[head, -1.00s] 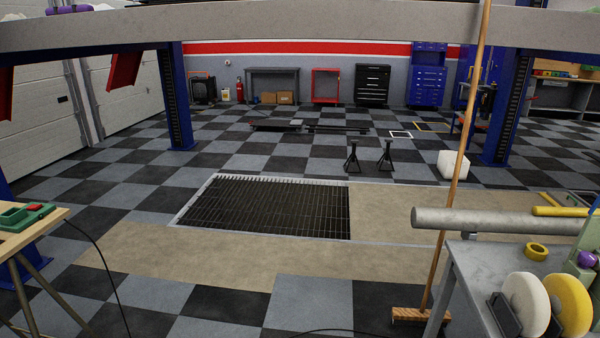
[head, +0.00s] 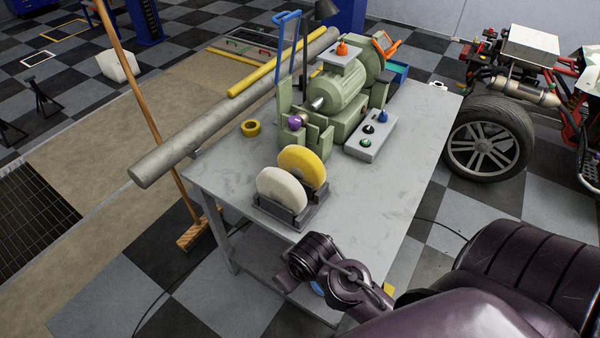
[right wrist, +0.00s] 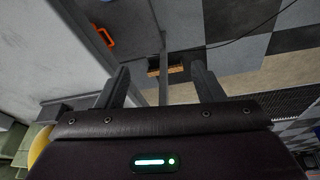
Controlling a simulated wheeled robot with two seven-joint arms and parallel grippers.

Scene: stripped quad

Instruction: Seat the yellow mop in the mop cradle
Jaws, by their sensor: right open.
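The yellow mop (head: 303,163) is a thick round disc. It stands on edge beside a white disc (head: 277,190) in a dark slotted rack, which looks like the mop cradle (head: 268,212), on the grey table. Its lower part is hidden, so I cannot tell how deep it sits. In the right wrist view a slice of the yellow mop (right wrist: 40,147) shows at lower left, outside my fingers. My right gripper (right wrist: 163,84) is open and empty, with floor beyond it. In the head view my right arm enters at lower right. My left gripper is in neither current view.
A broom (head: 145,95) leans at the left. The table's front right is clear. A wheeled vehicle (head: 490,140) stands right.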

